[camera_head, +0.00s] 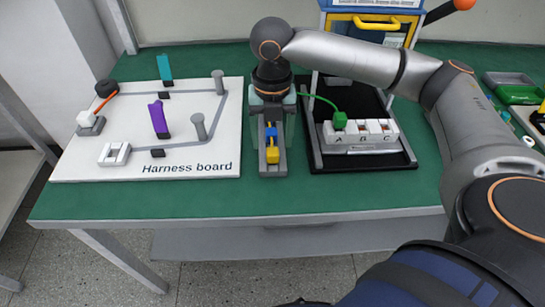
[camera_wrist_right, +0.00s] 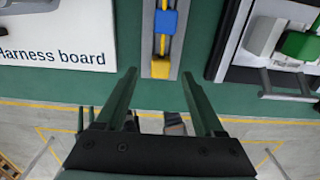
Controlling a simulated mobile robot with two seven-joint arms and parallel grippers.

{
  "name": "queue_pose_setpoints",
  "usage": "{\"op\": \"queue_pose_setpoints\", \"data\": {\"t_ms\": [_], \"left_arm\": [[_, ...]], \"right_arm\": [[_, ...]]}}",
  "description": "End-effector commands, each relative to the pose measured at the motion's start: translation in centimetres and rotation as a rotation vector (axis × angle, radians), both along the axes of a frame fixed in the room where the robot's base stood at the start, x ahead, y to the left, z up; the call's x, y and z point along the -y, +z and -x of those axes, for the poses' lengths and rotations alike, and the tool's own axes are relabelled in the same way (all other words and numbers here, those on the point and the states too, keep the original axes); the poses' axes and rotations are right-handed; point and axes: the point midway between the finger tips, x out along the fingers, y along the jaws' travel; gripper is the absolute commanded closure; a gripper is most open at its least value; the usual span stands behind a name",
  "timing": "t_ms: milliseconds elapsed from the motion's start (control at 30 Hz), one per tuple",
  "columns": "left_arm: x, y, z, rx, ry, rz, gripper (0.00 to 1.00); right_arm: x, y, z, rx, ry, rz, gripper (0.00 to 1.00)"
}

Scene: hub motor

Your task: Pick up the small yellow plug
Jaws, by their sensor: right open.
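The small yellow plug (camera_head: 272,156) sits at the near end of a narrow grey holder (camera_head: 263,167) in the middle of the table, with a blue part (camera_head: 270,132) just behind it. In the right wrist view the yellow plug (camera_wrist_right: 161,68) appears between the fingertip ends, with the blue part (camera_wrist_right: 166,22) farther up. My right gripper (camera_head: 271,112) points down over the holder's far part. Its fingers are apart and empty; they also show in the wrist view (camera_wrist_right: 159,75). The height gap to the plug is hard to tell. My left gripper is out of view.
The white harness board (camera_head: 205,152) with pegs and clips lies left of the holder. A black tray (camera_head: 375,161) with a white A-B-C socket block (camera_head: 349,137) and green plug (camera_head: 339,120) lies right. The table's front strip (camera_head: 240,200) is clear.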

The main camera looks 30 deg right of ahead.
Motion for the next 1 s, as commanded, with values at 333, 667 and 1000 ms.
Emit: {"op": "queue_pose_setpoints", "data": {"t_ms": [333, 667, 1000], "left_arm": [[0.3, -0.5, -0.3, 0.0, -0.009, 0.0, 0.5], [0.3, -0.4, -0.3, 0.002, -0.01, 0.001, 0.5], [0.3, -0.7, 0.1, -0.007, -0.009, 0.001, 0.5]], "right_arm": [[0.0, -3.1, 0.2, 0.001, -0.001, 0.001, 0.3], [0.0, -3.0, 0.2, 0.001, -0.001, 0.001, 0.51], [0.0, -3.0, 0.2, 0.001, -0.001, 0.001, 0.9]]}}
